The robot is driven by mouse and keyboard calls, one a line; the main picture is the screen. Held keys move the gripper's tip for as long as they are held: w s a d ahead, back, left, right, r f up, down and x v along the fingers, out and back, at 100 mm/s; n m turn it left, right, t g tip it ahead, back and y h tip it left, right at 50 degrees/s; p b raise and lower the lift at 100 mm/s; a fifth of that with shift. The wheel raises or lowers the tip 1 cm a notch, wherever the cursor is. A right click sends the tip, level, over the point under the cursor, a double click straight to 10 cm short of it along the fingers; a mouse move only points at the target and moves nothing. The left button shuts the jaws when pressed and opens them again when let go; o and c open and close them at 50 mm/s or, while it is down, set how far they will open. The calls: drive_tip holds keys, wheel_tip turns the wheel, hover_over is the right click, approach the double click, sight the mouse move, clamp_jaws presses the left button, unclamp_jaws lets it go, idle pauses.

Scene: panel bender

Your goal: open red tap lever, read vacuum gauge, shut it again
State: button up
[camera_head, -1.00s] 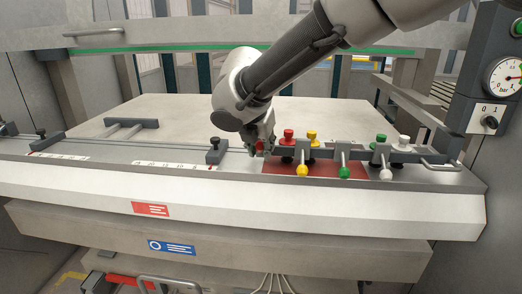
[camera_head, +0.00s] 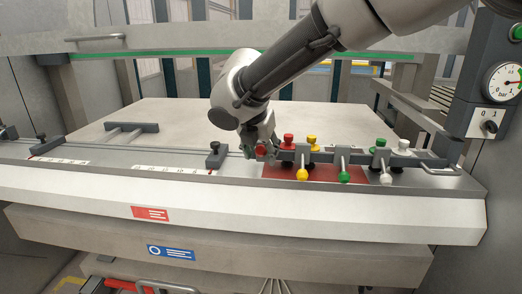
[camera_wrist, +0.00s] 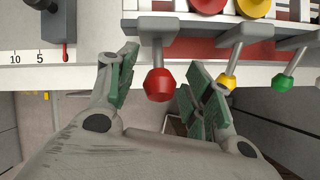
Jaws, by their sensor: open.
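The red tap lever (camera_wrist: 158,85) has a red ball end on a grey stem and hangs down from the grey valve bar in the wrist view. In the head view its red end (camera_head: 262,150) is partly covered by my gripper. My gripper (camera_wrist: 160,72) is open, with one green-padded finger on each side of the red ball. Gaps show between the ball and both fingers. The round vacuum gauge (camera_head: 503,80), with a white face, is on the grey post at the far right. Its reading is too small to tell with certainty.
Right of the red lever stand a yellow lever (camera_head: 302,174), a green lever (camera_head: 344,176) and a white lever (camera_head: 386,178). The yellow one is close to my right finger in the wrist view. A black-knobbed clamp (camera_head: 214,156) is to the left.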

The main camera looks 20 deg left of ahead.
drive_tip(key=v, duration=1.2)
idle(2.1)
